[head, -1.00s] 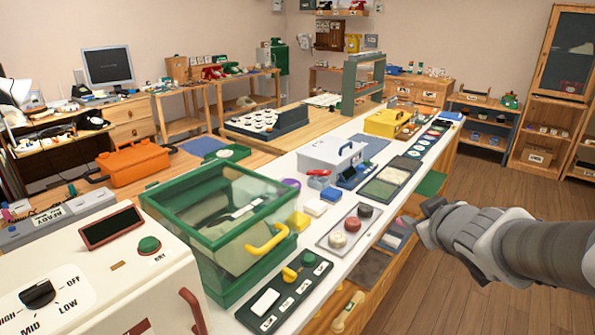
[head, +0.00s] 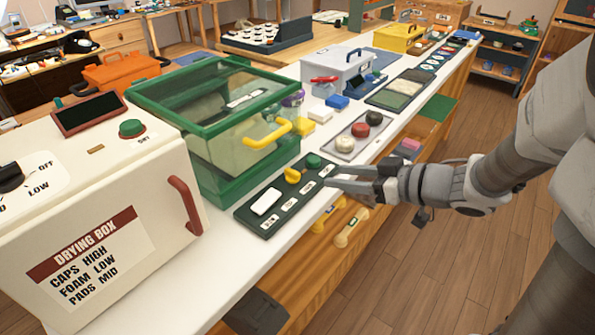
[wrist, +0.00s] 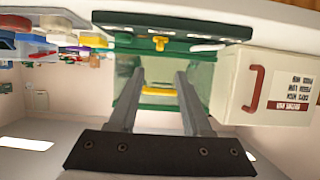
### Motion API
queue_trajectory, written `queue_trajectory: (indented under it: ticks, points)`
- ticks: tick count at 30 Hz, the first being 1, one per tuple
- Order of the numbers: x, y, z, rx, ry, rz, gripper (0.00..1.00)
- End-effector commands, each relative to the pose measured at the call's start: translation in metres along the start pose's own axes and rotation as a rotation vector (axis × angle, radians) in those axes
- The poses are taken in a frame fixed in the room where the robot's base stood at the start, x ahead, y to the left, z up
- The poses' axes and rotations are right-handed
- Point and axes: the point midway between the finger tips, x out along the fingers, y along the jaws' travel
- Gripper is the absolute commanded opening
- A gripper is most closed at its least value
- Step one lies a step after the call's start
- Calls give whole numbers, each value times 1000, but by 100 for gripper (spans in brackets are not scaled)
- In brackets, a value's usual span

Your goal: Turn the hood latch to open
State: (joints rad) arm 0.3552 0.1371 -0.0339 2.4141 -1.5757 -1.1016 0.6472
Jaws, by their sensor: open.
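The green-framed hood (head: 215,110) with clear panes stands on the white counter, its lid down, with a yellow handle (head: 268,134) on its front. A dark green control panel (head: 262,221) lies before it, carrying a white rocker (head: 265,201), a yellow turn knob (head: 293,175) and a green button (head: 313,161). Its small labels are too blurred to read, so which control is the latch is not certain. My gripper (head: 335,177) is open and empty, just right of the panel. In the upside-down wrist view, the yellow knob (wrist: 160,43) appears beyond my spread fingers (wrist: 160,73).
A cream drying box (head: 110,210) with a red handle stands left of the hood. A tray (head: 355,137) with several round knobs lies beyond the panel. Handled tools (head: 352,227) are below the counter edge. The floor at right is clear.

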Motion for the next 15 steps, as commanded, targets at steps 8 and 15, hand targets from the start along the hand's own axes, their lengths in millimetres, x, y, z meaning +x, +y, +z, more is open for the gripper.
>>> queue_trajectory:
  ticks: [8,15]
  points:
    - [65,-1,5,-1,0,-3,49]
    - [108,0,3,-1,0,-2,49]
